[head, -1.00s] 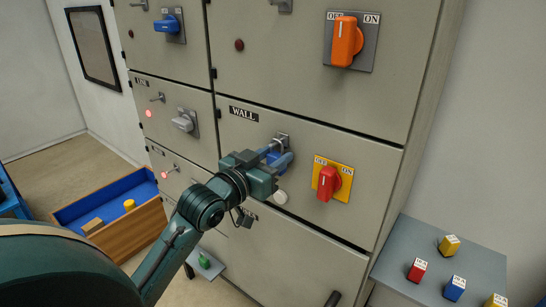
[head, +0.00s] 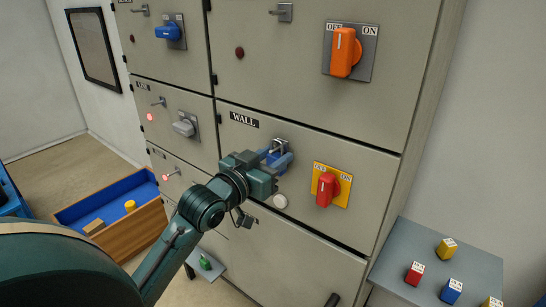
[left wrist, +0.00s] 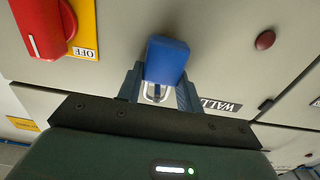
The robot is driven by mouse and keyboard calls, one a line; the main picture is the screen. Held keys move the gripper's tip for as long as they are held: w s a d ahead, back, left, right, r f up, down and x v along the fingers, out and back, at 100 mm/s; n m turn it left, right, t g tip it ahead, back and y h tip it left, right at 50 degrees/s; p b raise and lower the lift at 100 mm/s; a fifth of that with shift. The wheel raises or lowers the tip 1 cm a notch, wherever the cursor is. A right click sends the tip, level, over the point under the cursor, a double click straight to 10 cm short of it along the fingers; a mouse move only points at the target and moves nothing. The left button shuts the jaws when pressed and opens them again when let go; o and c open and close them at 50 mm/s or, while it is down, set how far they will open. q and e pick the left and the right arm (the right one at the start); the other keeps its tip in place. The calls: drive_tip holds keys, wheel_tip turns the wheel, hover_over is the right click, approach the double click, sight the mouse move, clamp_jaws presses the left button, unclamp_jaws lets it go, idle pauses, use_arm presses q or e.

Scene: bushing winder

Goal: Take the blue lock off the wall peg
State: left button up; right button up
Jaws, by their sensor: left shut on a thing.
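The blue lock (left wrist: 166,60) sits between the fingers of my left gripper (left wrist: 160,95) in the left wrist view. Its metal shackle shows between the fingers. In the head view, the left gripper (head: 271,172) is at the panel labelled WALL, shut on the blue lock (head: 286,160). The metal peg (head: 280,145) sticks out of the panel just above the lock. The shackle looks to be at the peg, but I cannot tell whether it is still around it. My right gripper is not in view.
A red switch on a yellow plate (head: 345,187) is to the right of the lock. A white round button (head: 280,201) lies just below. A grey shelf (head: 400,258) with coloured blocks stands at lower right. A blue-lined wooden drawer (head: 143,240) is at lower left.

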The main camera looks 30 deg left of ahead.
use_arm(q)
drive_tip(key=shift+s, duration=0.15)
drive_tip(key=s, duration=0.6)
drive_tip(key=shift+s+a+p, duration=0.3)
drive_tip(key=shift+s+p, duration=0.1)
drive_tip(key=shift+p, duration=0.05)
idle(0.6)
